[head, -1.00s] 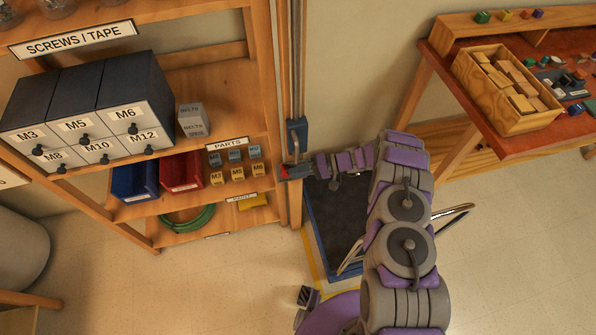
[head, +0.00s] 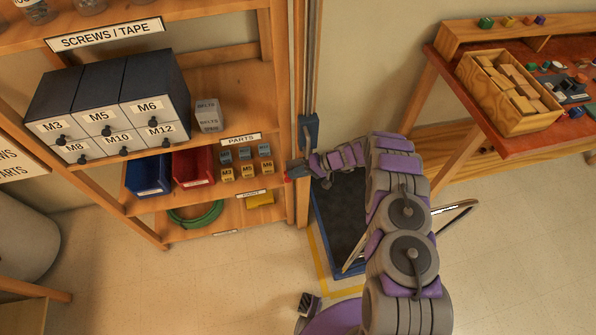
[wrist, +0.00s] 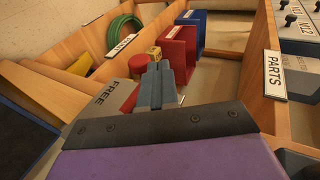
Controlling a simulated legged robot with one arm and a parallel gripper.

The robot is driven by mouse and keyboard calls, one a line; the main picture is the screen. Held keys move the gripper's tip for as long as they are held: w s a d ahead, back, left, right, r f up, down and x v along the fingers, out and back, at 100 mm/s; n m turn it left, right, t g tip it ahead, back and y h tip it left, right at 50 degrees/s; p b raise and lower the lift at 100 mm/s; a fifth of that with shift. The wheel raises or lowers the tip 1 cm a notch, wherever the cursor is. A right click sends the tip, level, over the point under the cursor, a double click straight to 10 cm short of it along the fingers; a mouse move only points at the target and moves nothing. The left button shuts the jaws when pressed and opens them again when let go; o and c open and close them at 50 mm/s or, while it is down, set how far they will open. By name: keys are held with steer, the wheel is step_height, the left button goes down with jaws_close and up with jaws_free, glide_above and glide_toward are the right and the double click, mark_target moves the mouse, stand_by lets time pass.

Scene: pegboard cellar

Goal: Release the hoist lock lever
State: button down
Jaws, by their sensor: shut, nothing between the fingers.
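The hoist's upright rail (head: 312,60) carries a blue bracket (head: 308,130) with a grey handle. A red knob (head: 287,178), apparently the lock lever's end, shows below the bracket. My gripper (head: 297,169) is beside it, at the rail's left edge. In the wrist view my gripper (wrist: 160,72) is shut, its fingers empty. The red knob (wrist: 139,63) is just left of the fingertips there, with a red plate (wrist: 127,103) below it. A grey plate marked FREE (wrist: 104,98) lies left of the fingers. Whether fingers and knob touch cannot be told. The lever's shaft is mostly hidden.
A wooden shelf (head: 262,82) with drawers and bins stands close on the left. A blue-edged dark platform (head: 340,215) lies below my arm. A workbench (head: 520,137) with a box of blocks is at right.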

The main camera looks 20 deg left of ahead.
steer(key=shift+s+a+f, duration=0.2)
steer(key=shift+a+f, duration=0.25)
stand_by(0.5)
steer(key=shift+d, duration=0.1)
steer(key=p+v, duration=0.3)
steer(key=v, duration=1.4)
steer(key=shift+w+d, duration=0.1)
